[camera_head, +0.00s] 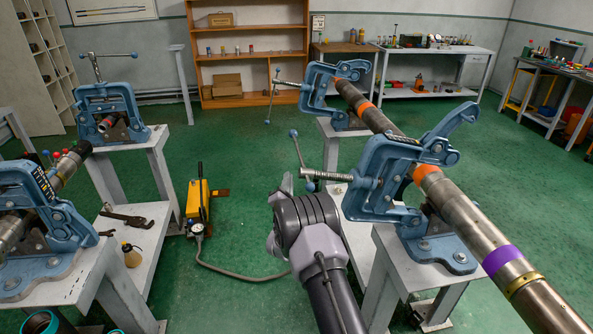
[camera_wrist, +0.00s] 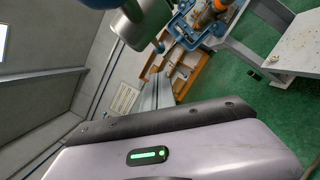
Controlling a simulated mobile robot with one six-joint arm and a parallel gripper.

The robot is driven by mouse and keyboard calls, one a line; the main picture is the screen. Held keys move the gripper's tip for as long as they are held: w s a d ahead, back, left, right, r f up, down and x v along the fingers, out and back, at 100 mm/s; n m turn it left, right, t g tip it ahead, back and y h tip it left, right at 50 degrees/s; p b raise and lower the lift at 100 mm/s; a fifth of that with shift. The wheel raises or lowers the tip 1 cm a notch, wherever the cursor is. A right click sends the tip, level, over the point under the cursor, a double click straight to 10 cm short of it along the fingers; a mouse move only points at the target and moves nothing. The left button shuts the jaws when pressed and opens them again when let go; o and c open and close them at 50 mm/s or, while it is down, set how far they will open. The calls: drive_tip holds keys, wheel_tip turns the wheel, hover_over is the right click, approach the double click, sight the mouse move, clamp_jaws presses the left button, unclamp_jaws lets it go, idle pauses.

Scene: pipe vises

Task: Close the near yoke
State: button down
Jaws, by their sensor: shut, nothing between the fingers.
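The near pipe vise on the right has a blue yoke (camera_head: 368,182) swung over to the left, off the upright. Its screw lies almost level and points left, ending in a T-handle (camera_head: 299,158) with blue balls. A blue hooked latch arm (camera_head: 452,122) stands up on the vise's right side. A steel pipe (camera_head: 465,215) with orange, purple and yellow bands runs through this vise. My gripper (camera_head: 286,184) is shut and empty, just below and left of the T-handle, mostly hidden behind my wrist. Contact with the handle or yoke cannot be told.
A farther vise (camera_head: 318,88) on the same pipe also has its screw pointing left. Two more vises (camera_head: 108,108) (camera_head: 40,222) stand on benches at left. A yellow pump (camera_head: 197,200) with a hose lies on the green floor. Open floor lies between the left and right benches.

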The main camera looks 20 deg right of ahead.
drive_tip(key=d+r, duration=0.1)
drive_tip(key=w+d+r, duration=0.1)
drive_tip(key=d+r, duration=0.1)
drive_tip(key=shift+w+d+b, duration=0.3)
drive_tip(key=shift+w+d, duration=0.05)
drive_tip(key=shift+d, duration=0.05)
